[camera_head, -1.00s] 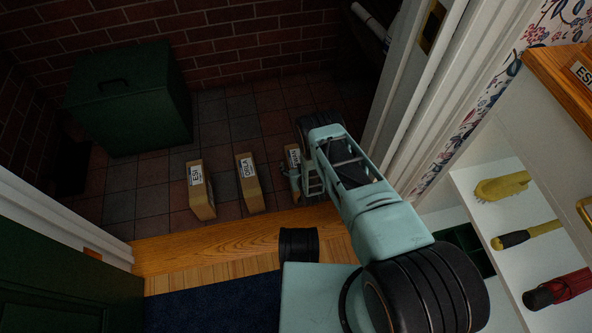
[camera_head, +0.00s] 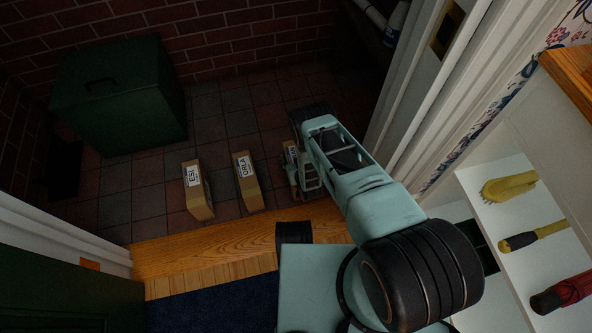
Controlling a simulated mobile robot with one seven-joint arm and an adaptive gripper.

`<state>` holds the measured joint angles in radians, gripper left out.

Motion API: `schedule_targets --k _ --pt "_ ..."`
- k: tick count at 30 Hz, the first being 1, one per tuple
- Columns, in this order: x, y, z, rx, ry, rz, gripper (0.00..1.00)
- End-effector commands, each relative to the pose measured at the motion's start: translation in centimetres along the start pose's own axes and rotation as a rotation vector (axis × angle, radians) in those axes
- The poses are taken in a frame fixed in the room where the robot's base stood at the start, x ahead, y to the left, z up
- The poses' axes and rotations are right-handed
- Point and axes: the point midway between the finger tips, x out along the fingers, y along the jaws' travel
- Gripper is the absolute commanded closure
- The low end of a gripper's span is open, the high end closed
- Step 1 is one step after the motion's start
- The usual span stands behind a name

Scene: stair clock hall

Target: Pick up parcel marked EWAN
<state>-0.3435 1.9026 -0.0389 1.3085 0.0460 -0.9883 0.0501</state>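Three brown parcels stand in a row on the dark tiled floor beyond the wooden threshold. The left parcel (camera_head: 199,192) has a white label reading ESI. The middle parcel (camera_head: 247,181) has a label reading ORLA. The right parcel (camera_head: 291,152) is mostly hidden by my gripper; a bit of its white label shows, but I cannot read the name. My gripper (camera_head: 298,180) is down at this right parcel, with a finger overlapping its front in the view. Whether the fingers are open or closed on it is hidden.
A dark green lidded box (camera_head: 120,100) stands at the back left by the brick wall. A white door frame (camera_head: 425,100) rises close to the right of my arm. White shelves (camera_head: 490,215) with brushes and a red umbrella (camera_head: 565,292) are at right.

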Motion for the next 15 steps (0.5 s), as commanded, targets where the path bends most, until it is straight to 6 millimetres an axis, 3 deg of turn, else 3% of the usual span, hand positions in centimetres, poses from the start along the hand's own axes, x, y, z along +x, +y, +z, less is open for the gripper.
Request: schedule_targets --k 2,13,15 --pt "0.01 0.0 -0.02 0.0 0.0 0.0 0.57" --pt "0.02 -0.02 -0.04 0.0 0.0 0.0 0.98" --pt "0.06 -0.03 -0.27 0.0 0.005 -0.001 0.99"
